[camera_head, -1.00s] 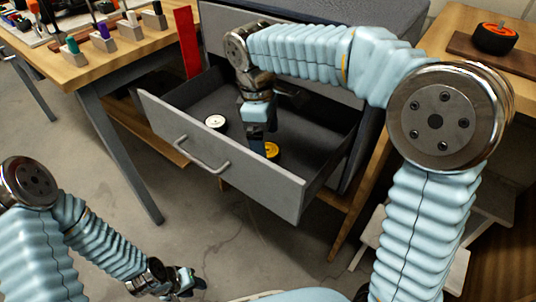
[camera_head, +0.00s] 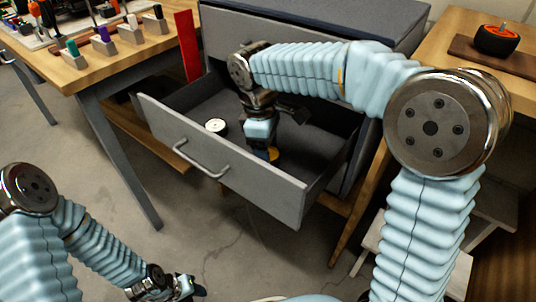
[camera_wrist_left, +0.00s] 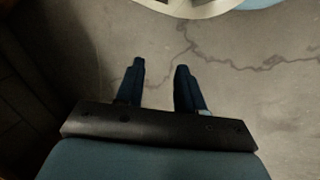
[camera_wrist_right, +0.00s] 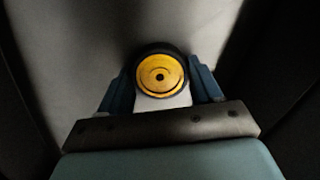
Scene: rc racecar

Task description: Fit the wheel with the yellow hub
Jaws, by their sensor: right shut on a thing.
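The wheel with the yellow hub (camera_wrist_right: 159,77) shows in the right wrist view between the fingers of my right gripper (camera_wrist_right: 160,88), which is shut on it. In the head view only a bit of the yellow hub (camera_head: 272,154) shows beside the right gripper (camera_head: 263,150); the rest is hidden. The gripper points down inside the open drawer (camera_head: 232,169). My left gripper (camera_wrist_left: 158,80) is open and empty over the bare floor, low at the left in the head view (camera_head: 186,290). No car is clearly visible.
A wheel with a white hub (camera_head: 216,126) lies in the drawer to the left. An orange and black wheel (camera_head: 496,39) sits on a brown board on the right table. The left table (camera_head: 115,55) holds several tools in blocks. A red upright panel (camera_head: 187,44) stands near the drawer.

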